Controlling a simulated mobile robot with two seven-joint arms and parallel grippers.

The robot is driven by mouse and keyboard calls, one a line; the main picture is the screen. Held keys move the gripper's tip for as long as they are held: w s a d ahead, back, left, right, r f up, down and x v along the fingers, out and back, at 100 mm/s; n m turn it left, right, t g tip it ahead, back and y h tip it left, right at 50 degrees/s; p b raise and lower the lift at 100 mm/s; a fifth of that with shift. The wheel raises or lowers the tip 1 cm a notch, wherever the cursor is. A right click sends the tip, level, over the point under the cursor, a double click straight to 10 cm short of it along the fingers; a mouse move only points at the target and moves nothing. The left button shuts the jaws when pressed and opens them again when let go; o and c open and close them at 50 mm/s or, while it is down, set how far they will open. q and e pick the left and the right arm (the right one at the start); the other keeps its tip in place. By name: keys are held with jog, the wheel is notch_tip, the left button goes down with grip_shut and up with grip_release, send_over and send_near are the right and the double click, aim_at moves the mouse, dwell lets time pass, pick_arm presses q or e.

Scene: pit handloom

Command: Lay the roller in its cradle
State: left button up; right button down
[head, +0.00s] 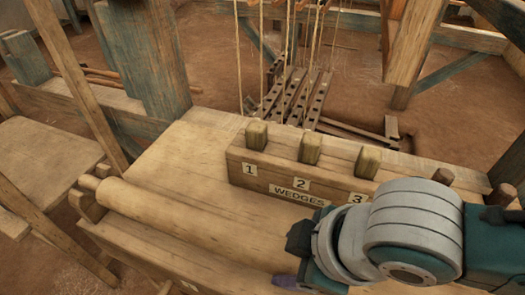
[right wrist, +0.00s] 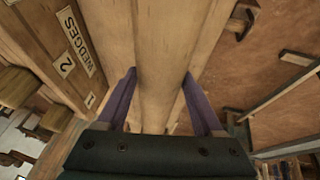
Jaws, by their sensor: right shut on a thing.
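The roller (head: 195,222) is a long pale wooden cylinder. In the head view it lies along the front edge of the wooden bench, its thin left end beside a notched wooden bracket (head: 86,207) that looks like one end of the cradle. I cannot tell whether that end rests in the notch or sits just above it. My right gripper (head: 288,275) is at the roller's right part. In the right wrist view its purple fingers (right wrist: 158,95) are on either side of the roller (right wrist: 158,45), shut on it. The roller's right end and any right bracket are hidden. My left gripper is not in view.
A wedge block (head: 241,178) labelled "WEDGES" stands behind the roller, with several upright wooden pegs and numbers 1, 2 and 3. A thick bluish post (head: 150,60) rises at the left rear. Cords and dark treadles (head: 292,97) are beyond the bench. Bare bench top (head: 190,150) lies left of the block.

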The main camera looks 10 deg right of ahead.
jog(key=shift+w+r, duration=0.1)
jog(key=shift+w, duration=0.05)
jog(key=shift+c, duration=1.1)
grip_release()
jog(key=shift+o, duration=1.1)
jog(key=shift+d+f, duration=0.1)
jog(key=shift+f, duration=0.1)
jog(key=p+v, duration=0.3)
jog(key=v, duration=0.6)
jog(key=shift+r+p, duration=0.1)
jog(key=shift+p, duration=0.3)
jog(key=shift+s+r, duration=0.25)
jog(key=shift+r, duration=0.2)
